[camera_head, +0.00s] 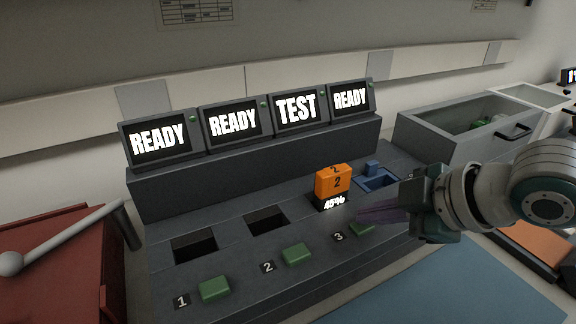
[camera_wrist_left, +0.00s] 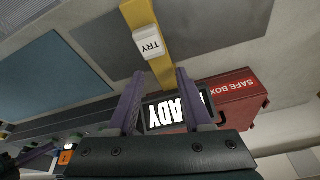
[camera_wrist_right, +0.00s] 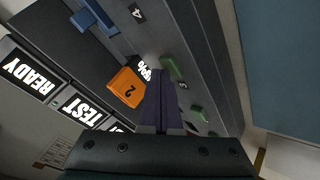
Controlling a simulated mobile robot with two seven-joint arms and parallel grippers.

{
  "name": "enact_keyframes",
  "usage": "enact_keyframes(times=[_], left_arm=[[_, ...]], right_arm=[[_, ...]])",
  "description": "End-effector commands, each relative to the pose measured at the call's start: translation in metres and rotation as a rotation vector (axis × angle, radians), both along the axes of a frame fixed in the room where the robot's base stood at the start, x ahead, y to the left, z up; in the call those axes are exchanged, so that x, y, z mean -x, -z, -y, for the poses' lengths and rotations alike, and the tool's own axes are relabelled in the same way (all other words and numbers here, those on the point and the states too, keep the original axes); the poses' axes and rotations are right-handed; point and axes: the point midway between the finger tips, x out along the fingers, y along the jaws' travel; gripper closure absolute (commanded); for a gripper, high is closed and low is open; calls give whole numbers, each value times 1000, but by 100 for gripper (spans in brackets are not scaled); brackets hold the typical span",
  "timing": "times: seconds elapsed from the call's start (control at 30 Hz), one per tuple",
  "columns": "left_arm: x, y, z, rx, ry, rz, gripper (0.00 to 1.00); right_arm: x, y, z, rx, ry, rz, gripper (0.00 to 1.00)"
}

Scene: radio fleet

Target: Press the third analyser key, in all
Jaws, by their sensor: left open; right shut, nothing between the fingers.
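The dark analyser console (camera_head: 225,215) carries green keys beside white numbers. Key 1 (camera_head: 214,289) and key 2 (camera_head: 297,254) are clear. The third key (camera_head: 362,228) is partly covered by my right gripper (camera_head: 362,214), whose shut, empty purple fingers reach in from the right. In the right wrist view the third key (camera_wrist_right: 172,68) is close beside the fingertips (camera_wrist_right: 160,84); contact cannot be told. An orange block marked 2 (camera_head: 333,181), with a 45% display, stands in the third bay. The third screen (camera_head: 297,108) reads TEST; the others read READY. My left gripper (camera_wrist_left: 161,76) is open and empty.
Bays one (camera_head: 194,246) and two (camera_head: 265,220) are empty; a blue piece (camera_head: 375,180) is at the fourth. A red box (camera_head: 60,255) stands left, a grey drawer (camera_head: 455,125) right. The left wrist view shows a TRY label (camera_wrist_left: 150,42) on a yellow strip.

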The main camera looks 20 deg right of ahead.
Motion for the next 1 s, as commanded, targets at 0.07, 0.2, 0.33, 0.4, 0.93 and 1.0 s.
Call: enact_keyframes(times=[0.07,0.2,0.33,0.4,0.93,1.0], left_arm=[[0,-2,0,0,0,0,50],[0,-9,0,1,-1,0,50],[0,-18,1,4,-3,0,50],[0,-21,2,7,-4,0,50],[0,-30,3,10,-6,1,50],[0,-38,2,9,-6,0,50]], right_arm=[[0,-1,0,0,0,-1,100],[0,-8,0,1,1,-2,100],[1,-15,0,0,0,-1,100],[0,-18,0,0,0,-1,100],[0,-27,0,1,1,-1,100],[0,-34,0,1,1,-1,100]])
